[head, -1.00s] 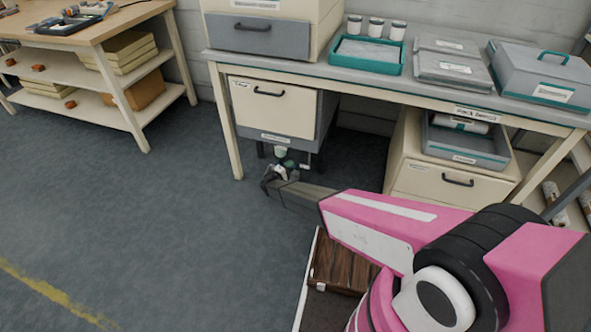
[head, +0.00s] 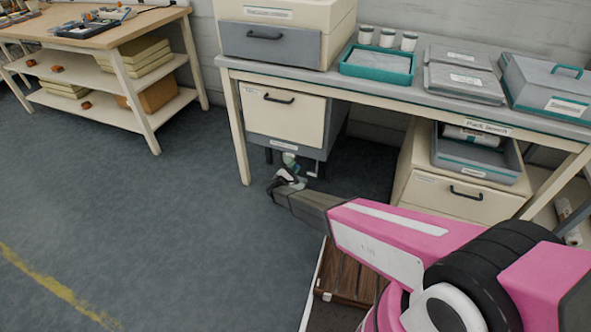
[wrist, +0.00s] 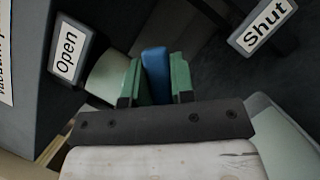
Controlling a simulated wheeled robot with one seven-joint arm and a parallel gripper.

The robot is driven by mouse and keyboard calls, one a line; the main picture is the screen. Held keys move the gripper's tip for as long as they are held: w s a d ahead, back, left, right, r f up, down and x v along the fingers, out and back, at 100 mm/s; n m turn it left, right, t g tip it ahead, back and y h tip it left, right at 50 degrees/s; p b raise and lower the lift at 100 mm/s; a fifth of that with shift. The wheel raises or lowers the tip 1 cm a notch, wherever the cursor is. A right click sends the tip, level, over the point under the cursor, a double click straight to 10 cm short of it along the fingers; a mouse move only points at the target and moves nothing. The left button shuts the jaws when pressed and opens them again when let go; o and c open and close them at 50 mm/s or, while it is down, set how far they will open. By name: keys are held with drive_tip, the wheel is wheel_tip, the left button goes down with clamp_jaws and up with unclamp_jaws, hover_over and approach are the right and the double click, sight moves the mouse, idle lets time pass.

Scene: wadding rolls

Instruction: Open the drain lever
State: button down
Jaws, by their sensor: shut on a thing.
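The drain lever (wrist: 157,74) is a blue bar in the middle of the wrist view. It stands between the two green fingers of my gripper (wrist: 156,80), which is shut on it. The lever points up the picture, between an "Open" label (wrist: 67,52) on the left and a "Shut" label (wrist: 263,25) on the right. In the head view my gripper (head: 287,175) is low, under the cream-fronted drawer unit (head: 284,117) below the bench; the lever cannot be made out there.
A pale green rounded part (wrist: 106,76) is just left of the fingers. The bench (head: 400,88) is above, with a leg (head: 238,135) left of my gripper. A cream drawer cabinet (head: 445,197) stands to the right. The floor (head: 150,220) at left is clear.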

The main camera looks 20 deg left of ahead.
drive_tip(key=shift+a, duration=0.1)
idle(0.3)
drive_tip(key=c, duration=1)
unclamp_jaws()
drive_tip(key=shift+o, duration=0.2)
